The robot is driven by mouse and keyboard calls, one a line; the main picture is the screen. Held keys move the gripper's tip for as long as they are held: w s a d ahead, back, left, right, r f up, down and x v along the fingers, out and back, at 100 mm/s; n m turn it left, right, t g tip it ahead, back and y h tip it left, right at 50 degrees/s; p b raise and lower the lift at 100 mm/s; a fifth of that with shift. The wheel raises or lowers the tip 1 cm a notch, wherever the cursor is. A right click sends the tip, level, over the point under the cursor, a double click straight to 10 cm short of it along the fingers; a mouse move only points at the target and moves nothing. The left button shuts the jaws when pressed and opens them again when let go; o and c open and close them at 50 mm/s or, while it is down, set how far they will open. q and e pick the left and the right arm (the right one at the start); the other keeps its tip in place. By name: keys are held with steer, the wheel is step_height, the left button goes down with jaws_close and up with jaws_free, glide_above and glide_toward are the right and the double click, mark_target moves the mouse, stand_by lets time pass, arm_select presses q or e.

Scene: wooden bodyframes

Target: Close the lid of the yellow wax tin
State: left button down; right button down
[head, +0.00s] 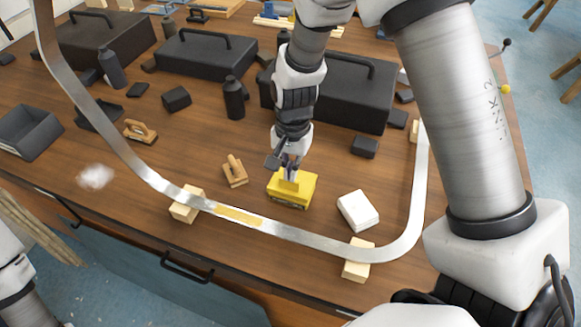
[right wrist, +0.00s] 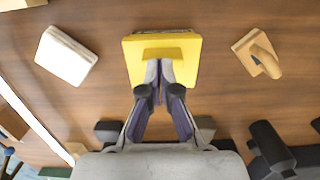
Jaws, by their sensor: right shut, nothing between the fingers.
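The yellow wax tin (head: 303,188) sits on the wooden table, inside the curve of the metal strip. Its yellow top looks flat and lies over the box, so the lid looks down; I cannot tell whether it is fully closed. The tin also shows in the right wrist view (right wrist: 186,48), with a darker yellow patch by the fingertips. My right gripper (head: 291,177) points down at the tin, shut and empty, its tips at or just above the yellow top. Its fingers (right wrist: 159,66) also show in the right wrist view. My left gripper is out of view.
The bent metal strip (head: 310,238) curves around the tin on wooden blocks (head: 187,204). A white block (head: 358,211) stands right of the tin, a wooden-handled tool (head: 235,171) left. Black toolboxes (head: 345,95) and bottles (head: 234,98) stand behind.

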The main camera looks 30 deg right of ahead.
steer(key=shift+f, duration=0.25)
steer(key=shift+w+d+f, duration=0.1)
steer(key=shift+f, duration=0.1)
